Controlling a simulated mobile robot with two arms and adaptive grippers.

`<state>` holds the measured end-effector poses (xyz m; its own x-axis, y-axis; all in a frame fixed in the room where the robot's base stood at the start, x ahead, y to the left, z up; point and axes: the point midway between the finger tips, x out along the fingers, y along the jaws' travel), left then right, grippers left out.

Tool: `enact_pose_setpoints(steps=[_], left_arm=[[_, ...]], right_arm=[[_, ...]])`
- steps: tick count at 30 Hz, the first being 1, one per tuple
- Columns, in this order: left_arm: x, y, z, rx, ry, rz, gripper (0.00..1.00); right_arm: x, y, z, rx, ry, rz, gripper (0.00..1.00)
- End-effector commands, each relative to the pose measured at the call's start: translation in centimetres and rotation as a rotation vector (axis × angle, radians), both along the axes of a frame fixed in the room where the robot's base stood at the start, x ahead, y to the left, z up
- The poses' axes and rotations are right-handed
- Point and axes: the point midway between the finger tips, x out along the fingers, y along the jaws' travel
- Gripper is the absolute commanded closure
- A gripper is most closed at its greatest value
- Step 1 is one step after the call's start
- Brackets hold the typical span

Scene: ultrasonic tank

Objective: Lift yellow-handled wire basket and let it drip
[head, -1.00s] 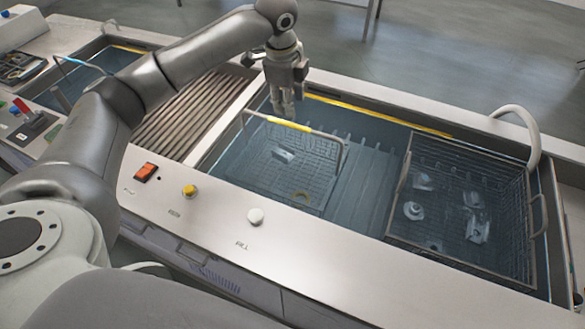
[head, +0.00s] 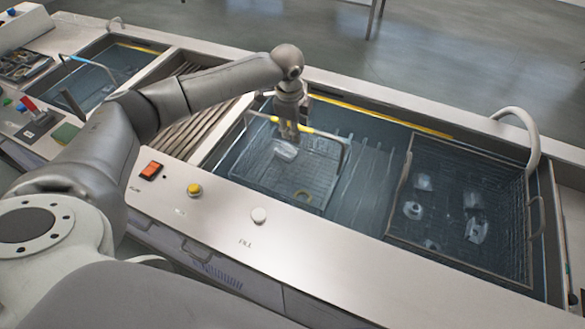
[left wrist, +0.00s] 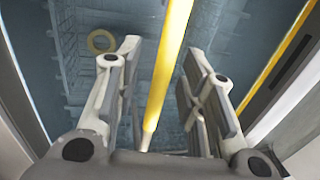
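The wire basket (head: 322,165) with the yellow handle (head: 309,132) sits in the left part of the water-filled tank. A pale metal part (head: 285,150) and a yellow ring (head: 303,196) lie in it. My left gripper (head: 290,134) is down at the handle. In the left wrist view, the yellow handle (left wrist: 170,70) runs between the open fingers of the left gripper (left wrist: 165,85), with gaps on both sides. The yellow ring (left wrist: 103,41) shows beyond the left finger. My right gripper is not in view.
A second wire basket (head: 405,185) with several parts stands at the tank's right end, near a curved pipe (head: 533,135). A ribbed drain board (head: 172,128) lies left of the tank. The front panel has an orange switch (head: 151,171) and knobs.

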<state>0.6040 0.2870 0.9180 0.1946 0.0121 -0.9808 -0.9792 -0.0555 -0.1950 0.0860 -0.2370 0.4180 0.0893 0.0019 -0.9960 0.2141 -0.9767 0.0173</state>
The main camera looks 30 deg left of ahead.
Motion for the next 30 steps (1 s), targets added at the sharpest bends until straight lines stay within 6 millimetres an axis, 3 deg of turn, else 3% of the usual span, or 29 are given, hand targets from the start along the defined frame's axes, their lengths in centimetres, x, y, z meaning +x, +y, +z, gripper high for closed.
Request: enact_pose_setpoints(steps=[2,11,23,30], left_arm=[[0.0,0.0,0.0,0.0,0.0,0.0,0.63],[0.0,0.0,0.0,-0.001,0.0,0.0,1.0],[0.1,-0.1,0.4,-0.003,-0.005,-0.001,1.0],[0.2,-0.1,2.0,-0.004,-0.007,0.0,1.0]], right_arm=[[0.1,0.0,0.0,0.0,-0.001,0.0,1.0],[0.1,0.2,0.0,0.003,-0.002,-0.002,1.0],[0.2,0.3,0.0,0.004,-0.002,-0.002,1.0],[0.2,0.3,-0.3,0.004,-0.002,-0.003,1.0]])
